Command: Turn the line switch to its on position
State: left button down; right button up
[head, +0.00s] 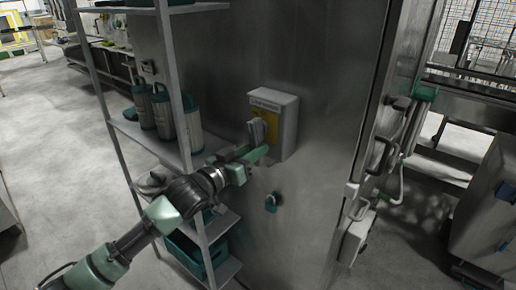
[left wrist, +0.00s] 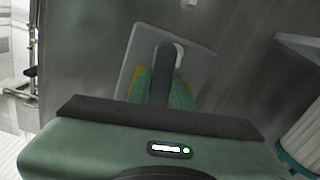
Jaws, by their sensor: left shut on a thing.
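The line switch is a pale grey box (head: 289,128) with a yellow plate, fixed to the steel side of the machine. Its grey handle (head: 257,130) stands out from the front. My left gripper (head: 259,152) reaches the box from the left and is shut on the handle. In the left wrist view the dark grey handle (left wrist: 164,62) lies between the two green fingers (left wrist: 164,90), with the pale switch plate (left wrist: 127,72) behind it. The fingers hide part of the handle and the plate. My right gripper is not in view.
A shelf rack (head: 172,90) with several grey-green canisters (head: 162,110) stands left of the switch, close to my left arm. A door edge with handles (head: 381,152) is to the right.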

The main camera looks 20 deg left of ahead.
pick_arm(q)
jog(key=shift+w+a+f+m, duration=0.15)
jog(key=shift+a+m, duration=0.25)
jog(key=shift+m, duration=0.7)
jog(key=shift+a, duration=0.1)
jog(key=c, duration=1.2)
grip_release()
jog(key=shift+c, duration=0.2)
jog(key=b+v, duration=0.2)
jog(key=v, duration=0.5)
jog(key=shift+s, duration=0.35)
jog(key=shift+a, duration=0.1)
